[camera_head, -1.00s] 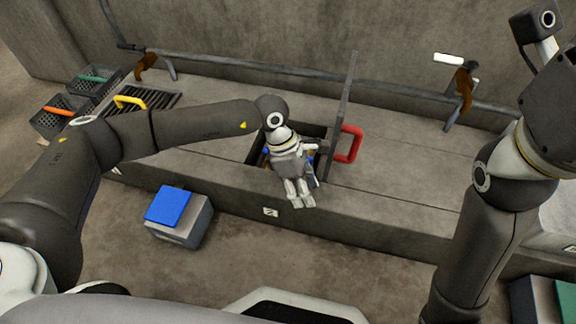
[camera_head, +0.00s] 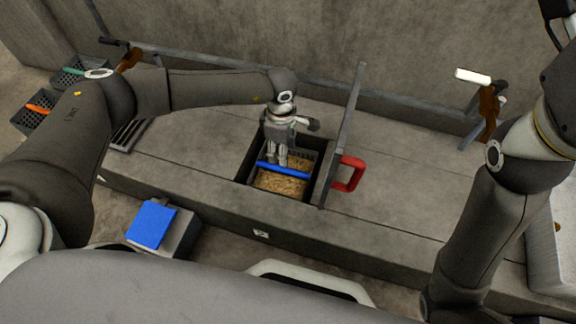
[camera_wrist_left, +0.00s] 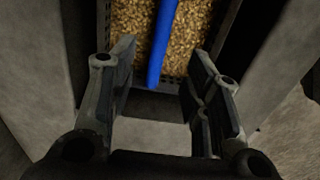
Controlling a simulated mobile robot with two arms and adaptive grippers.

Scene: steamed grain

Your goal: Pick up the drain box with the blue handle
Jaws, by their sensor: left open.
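The drain box (camera_head: 281,183) sits down in a square opening in the concrete bench, filled with tan grain. Its blue handle (camera_head: 284,171) spans across the top. My left gripper (camera_head: 277,164) is over the box, close to the handle's left part. In the left wrist view the gripper (camera_wrist_left: 160,110) is open, with the blue handle (camera_wrist_left: 162,45) ahead and between the two fingers' lines, above the grain (camera_wrist_left: 130,20). Contact with the handle is not visible. My right arm shows at the right, but its gripper is out of view.
A raised lid (camera_head: 345,135) with a red handle (camera_head: 348,174) stands at the opening's right side. A pipe runs along the back wall. A blue-topped box (camera_head: 152,224) is on the floor in front. Baskets (camera_head: 40,111) stand at far left. The bench right of the lid is clear.

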